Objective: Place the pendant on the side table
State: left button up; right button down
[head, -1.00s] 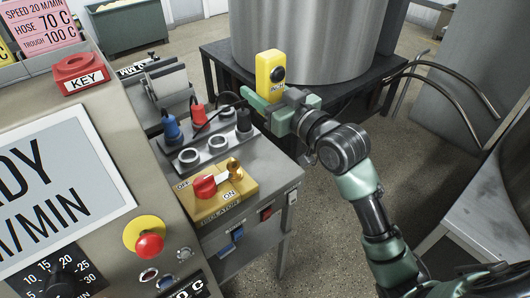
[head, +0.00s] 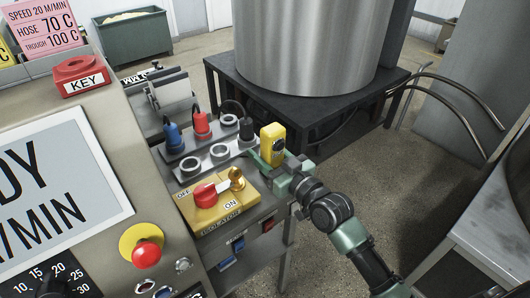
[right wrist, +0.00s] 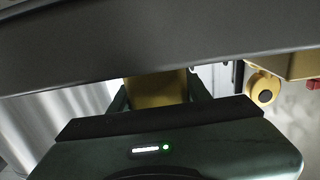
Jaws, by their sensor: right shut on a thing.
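The pendant is a small yellow box (head: 267,133) with a black round button on its face. My right gripper (head: 278,168) is shut on its lower part and holds it upright at the right edge of the grey side table (head: 262,207). I cannot tell whether the pendant touches the table. In the right wrist view the pendant (right wrist: 157,90) shows as a yellow block between the fingers, mostly hidden by the gripper body. My left gripper is not in view.
The side table carries blue (head: 172,137), red (head: 201,126) and black (head: 246,129) plugs with sockets, and a yellow isolator plate (head: 205,222) with a red knob. A steel drum (head: 305,45) stands on a dark stand behind. The console (head: 110,110) is at left.

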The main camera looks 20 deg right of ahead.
jog(key=shift+r, duration=0.1)
jog(key=c, duration=0.7)
grip_release()
jog(key=b+v, duration=0.1)
jog(key=v, duration=1.1)
